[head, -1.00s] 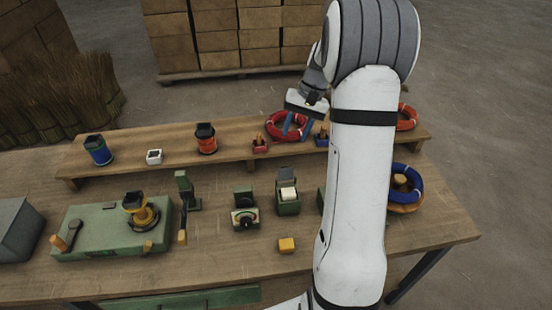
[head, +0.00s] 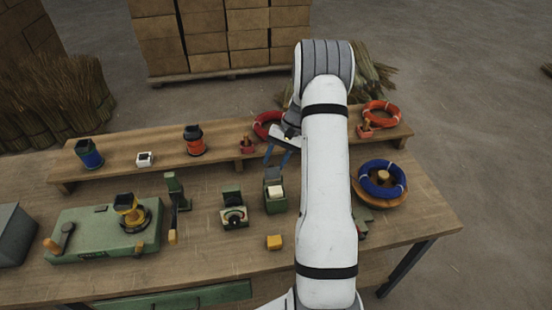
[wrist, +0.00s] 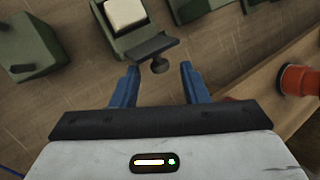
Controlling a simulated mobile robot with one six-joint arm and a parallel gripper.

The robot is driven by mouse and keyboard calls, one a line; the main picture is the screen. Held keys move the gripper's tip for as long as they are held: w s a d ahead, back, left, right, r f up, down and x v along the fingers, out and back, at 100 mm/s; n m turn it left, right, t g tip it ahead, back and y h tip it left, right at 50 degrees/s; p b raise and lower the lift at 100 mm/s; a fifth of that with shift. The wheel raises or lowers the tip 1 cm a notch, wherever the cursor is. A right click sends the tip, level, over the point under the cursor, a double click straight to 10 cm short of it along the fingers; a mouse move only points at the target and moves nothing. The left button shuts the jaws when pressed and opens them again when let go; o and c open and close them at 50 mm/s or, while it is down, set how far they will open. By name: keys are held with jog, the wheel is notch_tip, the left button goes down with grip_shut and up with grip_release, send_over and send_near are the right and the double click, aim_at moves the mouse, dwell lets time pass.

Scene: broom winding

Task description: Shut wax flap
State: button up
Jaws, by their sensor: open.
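The wax box (head: 275,204) is a small green box on the table with a pale wax block (head: 275,191) inside. Its grey flap (head: 273,174) stands up, open, at the back edge. In the wrist view the wax block (wrist: 125,14) is uncovered, and the flap (wrist: 148,49) has a small dark knob (wrist: 159,66) on its edge. My gripper (head: 275,158) is above and behind the flap. In the wrist view my gripper (wrist: 160,72) is open, its blue fingers on either side of the knob. I cannot tell if they touch it.
A green dial box (head: 234,211) stands left of the wax box and a yellow block (head: 274,242) in front. Behind is a raised shelf (head: 225,142) with an orange spool (head: 193,142) and a red ring (head: 265,121). A blue ring (head: 383,179) lies right of my arm.

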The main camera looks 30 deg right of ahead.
jog(key=shift+a+f, duration=0.2)
jog(key=shift+f, duration=0.1)
